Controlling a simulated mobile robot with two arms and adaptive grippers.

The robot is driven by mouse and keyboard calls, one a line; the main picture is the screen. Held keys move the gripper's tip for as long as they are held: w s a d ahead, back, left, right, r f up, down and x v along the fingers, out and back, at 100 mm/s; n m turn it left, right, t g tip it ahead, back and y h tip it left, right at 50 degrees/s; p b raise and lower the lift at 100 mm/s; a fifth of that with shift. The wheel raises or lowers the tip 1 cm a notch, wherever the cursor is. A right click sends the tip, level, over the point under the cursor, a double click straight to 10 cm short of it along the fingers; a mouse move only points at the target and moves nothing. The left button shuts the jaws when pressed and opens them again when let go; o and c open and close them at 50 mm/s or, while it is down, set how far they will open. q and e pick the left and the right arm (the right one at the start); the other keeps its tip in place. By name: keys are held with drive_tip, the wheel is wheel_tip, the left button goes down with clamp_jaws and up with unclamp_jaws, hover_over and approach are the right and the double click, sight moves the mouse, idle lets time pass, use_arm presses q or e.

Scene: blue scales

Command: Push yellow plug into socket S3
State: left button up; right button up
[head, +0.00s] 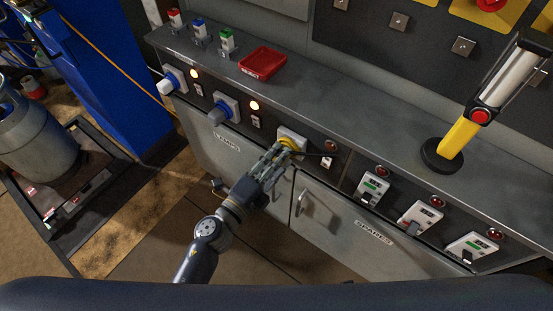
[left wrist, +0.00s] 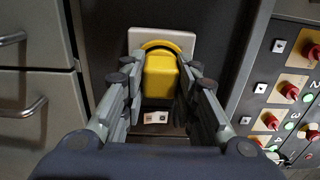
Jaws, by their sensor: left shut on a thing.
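The yellow plug (left wrist: 160,78) sits between the two fingers of my left gripper (left wrist: 160,88) in the left wrist view. Its far end is at a yellow ring on the white socket plate (left wrist: 180,36); how deep it sits I cannot tell. In the head view my left gripper (head: 283,152) is shut on the plug and reaches up to the third socket (head: 291,134) on the cabinet front. The fingers hide most of the plug there. No S3 label is readable. My right gripper is not in view.
A red tray (head: 262,63) and a yellow-handled lamp (head: 460,137) stand on the counter. Cabinet door handles (head: 301,201) stick out below.

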use_arm(q)
drive_tip(key=o, duration=1.1)
drive_tip(key=shift+s, duration=0.15)
drive_tip(key=v, duration=0.7)
drive_tip(key=shift+s+a, duration=0.25)
drive_tip(key=shift+a, duration=0.05)
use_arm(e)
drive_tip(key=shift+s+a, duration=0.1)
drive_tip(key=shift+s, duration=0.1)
